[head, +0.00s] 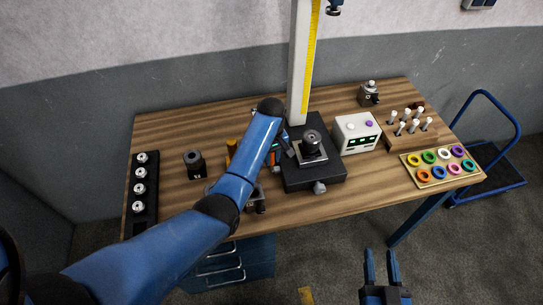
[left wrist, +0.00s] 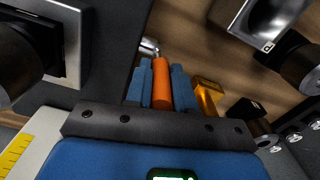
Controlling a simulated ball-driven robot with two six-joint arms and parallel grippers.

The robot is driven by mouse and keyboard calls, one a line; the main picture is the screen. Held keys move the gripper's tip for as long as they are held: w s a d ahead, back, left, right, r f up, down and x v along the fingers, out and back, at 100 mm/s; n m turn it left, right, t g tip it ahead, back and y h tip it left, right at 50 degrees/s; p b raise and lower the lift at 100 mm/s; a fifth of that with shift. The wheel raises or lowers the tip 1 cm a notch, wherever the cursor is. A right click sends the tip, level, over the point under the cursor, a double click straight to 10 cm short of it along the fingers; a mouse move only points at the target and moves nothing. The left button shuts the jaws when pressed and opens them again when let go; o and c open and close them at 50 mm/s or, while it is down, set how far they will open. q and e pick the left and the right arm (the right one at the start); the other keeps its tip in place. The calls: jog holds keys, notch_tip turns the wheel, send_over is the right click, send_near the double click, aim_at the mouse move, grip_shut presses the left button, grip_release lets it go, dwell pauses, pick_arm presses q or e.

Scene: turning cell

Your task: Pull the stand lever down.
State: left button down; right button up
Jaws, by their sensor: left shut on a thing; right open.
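The stand has a pale column (head: 298,65) with a yellow scale and a black base (head: 318,185). A dark round part on a square plate (head: 311,150) sits on the base. My left gripper (head: 276,150) is low beside the base, on its left side. In the left wrist view its two blue fingers are shut on an orange cylindrical grip (left wrist: 158,83), which I take to be the lever's handle. The lever's arm and pivot are mostly hidden by my left arm in the head view. My right gripper (head: 381,268) is open and empty, in front of the table.
A white box (head: 356,133) with green displays stands right of the base. Behind it is a small metal device (head: 369,93). A wooden rack (head: 409,135) and a tray of coloured rings (head: 424,176) are further right. A black cylinder (head: 194,165) and a black rack (head: 148,225) are left.

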pick_arm(q)
jog(key=shift+s+d+r+t+p, duration=0.1)
jog(key=shift+s+d+t+p, duration=0.1)
jog(key=shift+s+t+p, duration=0.55)
jog(key=shift+s+d+f+t+y+b, duration=0.1)
jog(key=shift+s+d+f+t+y, duration=0.1)
jog(key=shift+s+f+t+y, duration=0.45)
jog(key=shift+s+d+r+t+y+b, duration=0.15)
jog(key=shift+s+t, duration=0.15)
jog(key=shift+t, duration=0.75)
jog(key=shift+s+d+f+t+y+b, duration=0.1)
jog(key=shift+s+d+f+t+y, duration=0.1)
jog(key=shift+s+f+t+y, duration=0.45)
jog(key=shift+w+r+t+h, duration=0.15)
jog(key=shift+r+t+h, duration=0.15)
jog(key=shift+r+h, duration=0.05)
jog(key=c, duration=1)
grip_release()
jog(key=shift+o, duration=0.2)
